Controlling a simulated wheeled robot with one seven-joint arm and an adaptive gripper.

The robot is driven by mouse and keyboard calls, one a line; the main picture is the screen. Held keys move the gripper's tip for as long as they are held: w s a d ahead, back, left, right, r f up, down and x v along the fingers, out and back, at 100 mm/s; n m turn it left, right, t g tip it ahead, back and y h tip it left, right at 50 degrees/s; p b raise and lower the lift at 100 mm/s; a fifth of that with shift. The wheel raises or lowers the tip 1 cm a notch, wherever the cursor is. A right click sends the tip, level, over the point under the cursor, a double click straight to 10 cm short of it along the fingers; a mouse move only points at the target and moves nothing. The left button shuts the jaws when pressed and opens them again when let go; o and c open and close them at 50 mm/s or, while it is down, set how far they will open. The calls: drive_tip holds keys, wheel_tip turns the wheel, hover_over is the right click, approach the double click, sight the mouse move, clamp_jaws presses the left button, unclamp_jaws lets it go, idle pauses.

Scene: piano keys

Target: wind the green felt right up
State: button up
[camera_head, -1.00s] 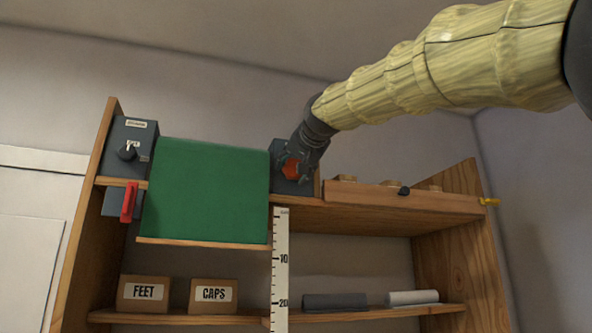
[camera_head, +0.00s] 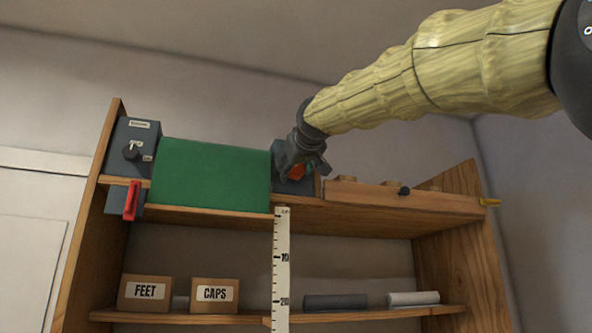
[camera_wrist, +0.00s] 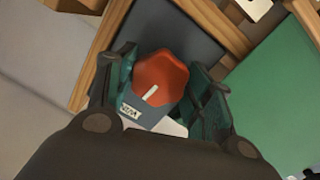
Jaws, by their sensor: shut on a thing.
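The green felt (camera_head: 210,177) hangs as a flat sheet between two dark end boxes on the upper shelf. Its lower edge is close to the shelf board. It also shows at the right of the wrist view (camera_wrist: 278,100). A red-orange knob (camera_wrist: 160,78) with a white line sits on the right dark box (camera_wrist: 188,33). My gripper (camera_wrist: 164,85) has its fingers on either side of this knob and is shut on it. In the head view my gripper (camera_head: 301,165) covers much of the knob and right box.
A white ruler (camera_head: 282,265) hangs right of the felt. FEET (camera_head: 146,293) and CAPS (camera_head: 214,294) boxes and two rolls stand on the lower shelf. A wooden rail (camera_head: 400,197) lies to the right.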

drive_tip(key=shift+f+n, duration=0.15)
drive_tip(key=shift+n, duration=0.55)
drive_tip(key=o, duration=1)
drive_tip(key=shift+o, duration=0.2)
drive_tip(key=shift+s, duration=0.1)
drive_tip(key=shift+r, duration=3.25)
drive_tip(key=shift+d+r, duration=0.15)
drive_tip(key=shift+r, duration=0.5)
drive_tip(key=shift+a+r, duration=0.25)
drive_tip(key=shift+r, duration=0.45)
drive_tip(key=shift+d+r, duration=0.15)
drive_tip(key=shift+r, duration=0.25)
